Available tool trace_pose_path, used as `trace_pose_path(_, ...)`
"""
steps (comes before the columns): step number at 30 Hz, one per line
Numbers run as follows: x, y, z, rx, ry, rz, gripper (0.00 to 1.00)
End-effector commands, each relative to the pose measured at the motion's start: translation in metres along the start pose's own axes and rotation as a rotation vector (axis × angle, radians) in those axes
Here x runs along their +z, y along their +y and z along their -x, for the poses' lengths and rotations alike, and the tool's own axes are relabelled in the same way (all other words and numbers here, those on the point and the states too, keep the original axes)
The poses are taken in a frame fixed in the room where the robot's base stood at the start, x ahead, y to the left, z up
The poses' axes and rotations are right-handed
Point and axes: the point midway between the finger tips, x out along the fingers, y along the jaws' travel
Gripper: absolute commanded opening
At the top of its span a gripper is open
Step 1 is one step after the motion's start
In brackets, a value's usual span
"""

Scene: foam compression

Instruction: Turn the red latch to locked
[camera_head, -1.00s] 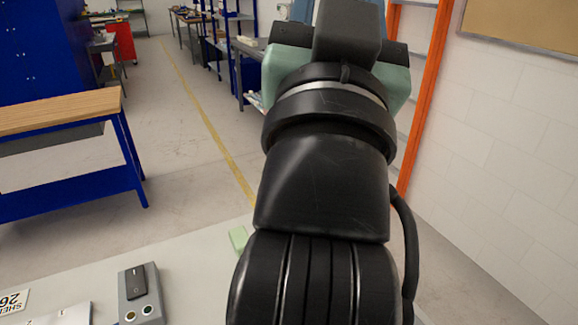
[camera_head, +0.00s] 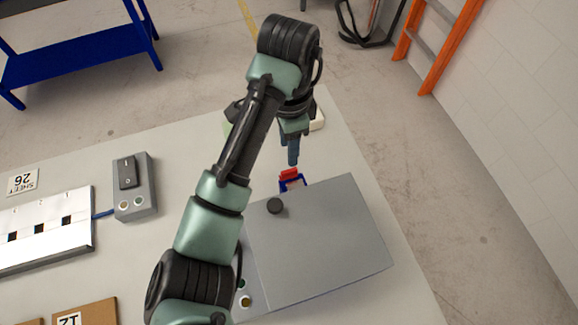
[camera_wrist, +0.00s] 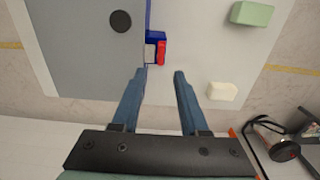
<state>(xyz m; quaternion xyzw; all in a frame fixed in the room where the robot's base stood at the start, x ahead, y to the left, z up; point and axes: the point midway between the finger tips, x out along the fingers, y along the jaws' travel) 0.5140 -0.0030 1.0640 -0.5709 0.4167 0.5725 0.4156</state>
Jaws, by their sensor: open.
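The red latch (camera_head: 289,174) sits in a blue bracket (camera_head: 292,184) at the far edge of a grey box lid (camera_head: 325,240). It also shows in the wrist view as a red piece (camera_wrist: 162,51) beside the blue bracket, at the edge of the grey lid. My gripper (camera_wrist: 162,72) is open, with two blue fingers apart and nothing between them. In the wrist view the fingertips are just short of the latch, the left one close to the bracket. In the head view my gripper (camera_head: 293,163) hangs by the latch; whether it touches is not clear.
A black knob (camera_head: 275,205) stands on the lid. A green block (camera_wrist: 252,13) and a white block (camera_wrist: 222,91) lie on the table beyond the box. A grey switch box (camera_head: 134,187) and a white panel (camera_head: 45,232) are at the left.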

Motion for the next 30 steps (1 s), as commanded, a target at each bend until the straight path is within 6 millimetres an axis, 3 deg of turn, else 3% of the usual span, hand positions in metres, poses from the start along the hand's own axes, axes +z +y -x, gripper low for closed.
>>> trace_pose_path(1,-0.001,0.002,-0.021,0.005,0.002,0.000,0.44)
trace_pose_path(10,-0.001,0.001,-0.073,0.000,0.002,0.001,0.44)
trace_pose_path(18,0.000,0.000,-0.089,-0.002,0.000,0.002,0.44)
trace_pose_path(26,-0.001,-0.001,-0.090,-0.003,0.001,0.001,0.44)
trace_pose_path(30,-0.001,-0.001,-0.090,-0.003,0.001,0.001,0.20)
